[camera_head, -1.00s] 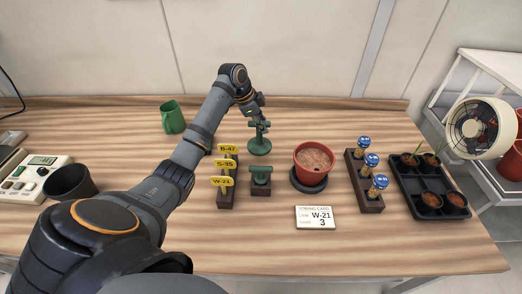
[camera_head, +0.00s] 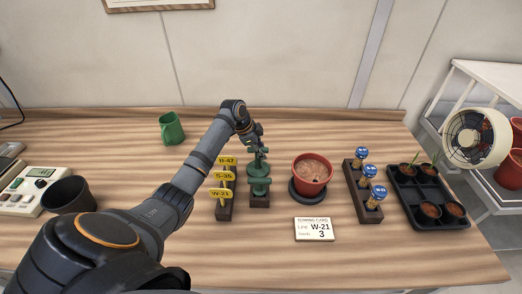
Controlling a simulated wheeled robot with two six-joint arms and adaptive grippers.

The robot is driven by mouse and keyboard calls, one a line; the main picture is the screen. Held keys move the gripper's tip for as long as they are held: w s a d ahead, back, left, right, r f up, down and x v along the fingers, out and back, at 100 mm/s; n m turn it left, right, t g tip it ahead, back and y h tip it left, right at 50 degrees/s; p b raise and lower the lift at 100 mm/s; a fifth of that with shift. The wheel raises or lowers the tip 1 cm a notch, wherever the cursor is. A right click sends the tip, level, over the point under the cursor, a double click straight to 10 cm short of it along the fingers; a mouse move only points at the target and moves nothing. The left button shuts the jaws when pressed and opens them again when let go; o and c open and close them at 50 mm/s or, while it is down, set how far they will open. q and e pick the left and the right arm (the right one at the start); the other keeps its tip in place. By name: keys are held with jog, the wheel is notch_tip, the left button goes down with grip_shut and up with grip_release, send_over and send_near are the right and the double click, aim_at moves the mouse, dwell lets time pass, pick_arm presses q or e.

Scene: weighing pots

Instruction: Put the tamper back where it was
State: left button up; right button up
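The green tamper (camera_head: 259,169), a round disc with a stem, hangs upright below my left gripper (camera_head: 258,147). The gripper's fingers appear closed around its stem, though they are small and partly hidden. The tamper is over or just behind the back part of a small dark wooden holder (camera_head: 260,201). Whether it touches the holder cannot be told. A second green tool (camera_head: 260,185) stands in the front of the holder, directly below the tamper in the picture. My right gripper is not in view.
A rack with yellow tags (camera_head: 224,207) stands close left of the holder, and a red pot (camera_head: 313,169) on a dark saucer close right. Further right are blue-capped vials (camera_head: 368,171) and a black seedling tray (camera_head: 459,221). The front table is clear around a white card (camera_head: 314,229).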

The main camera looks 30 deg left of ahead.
pick_arm(q)
jog(key=shift+o, duration=1.2)
jog(key=shift+r, duration=0.2)
jog(key=v, duration=1.2)
jog(key=shift+b, duration=0.35)
jog(key=shift+f, duration=0.1)
